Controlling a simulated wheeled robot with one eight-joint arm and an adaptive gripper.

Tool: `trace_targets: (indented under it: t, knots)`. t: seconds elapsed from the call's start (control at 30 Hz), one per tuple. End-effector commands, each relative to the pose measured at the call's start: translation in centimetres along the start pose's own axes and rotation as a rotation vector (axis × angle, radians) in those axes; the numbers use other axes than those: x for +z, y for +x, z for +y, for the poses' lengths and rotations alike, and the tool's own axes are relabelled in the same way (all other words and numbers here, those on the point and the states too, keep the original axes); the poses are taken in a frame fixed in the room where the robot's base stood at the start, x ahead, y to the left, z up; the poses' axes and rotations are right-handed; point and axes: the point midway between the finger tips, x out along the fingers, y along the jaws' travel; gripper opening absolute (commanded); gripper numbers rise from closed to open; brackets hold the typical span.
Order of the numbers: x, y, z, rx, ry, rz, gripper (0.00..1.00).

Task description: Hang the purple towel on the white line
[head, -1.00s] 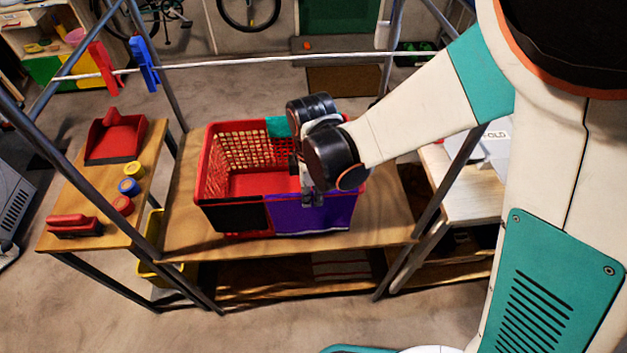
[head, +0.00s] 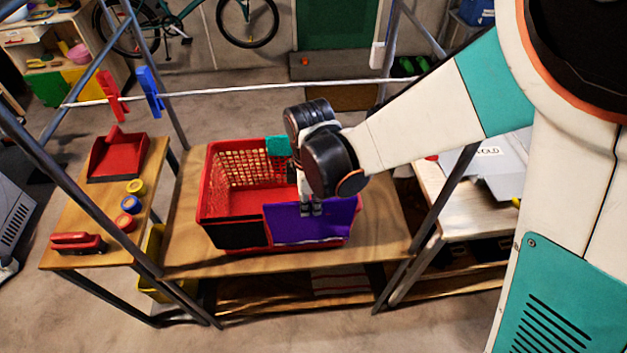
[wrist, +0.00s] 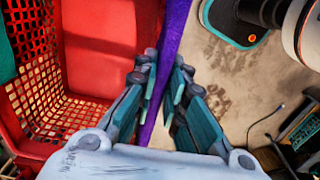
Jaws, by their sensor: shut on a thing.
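The purple towel (head: 308,222) hangs over the front right wall of the red basket (head: 229,202). My gripper (head: 312,209) is at the towel's top edge, pointing down. In the wrist view the towel (wrist: 174,32) is a narrow purple strip running between my fingers (wrist: 163,95), which are shut on it. The basket's red inside (wrist: 100,45) is to the left there. The white line (head: 240,88) runs across the frame, behind and above the basket, apart from the towel. Where the towel ends inside the basket is hidden.
A red clothespin (head: 111,96) and a blue one (head: 151,91) are on the line's left part. A black cloth (head: 240,235) and a teal cloth (head: 278,146) hang on the basket's walls. Grey frame posts stand on both sides. A side table (head: 75,215) holds a dustpan, brush and discs.

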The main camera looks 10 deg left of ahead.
Motion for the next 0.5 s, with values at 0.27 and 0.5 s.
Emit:
trace_targets:
  t: [0.27, 0.5]
  knots:
    - [0.0, -2.0, 0.1, 0.0, 0.0, 0.0, 0.0]
    - [0.0, -3.5, 0.0, 0.0, 0.0, 0.0, 0.0]
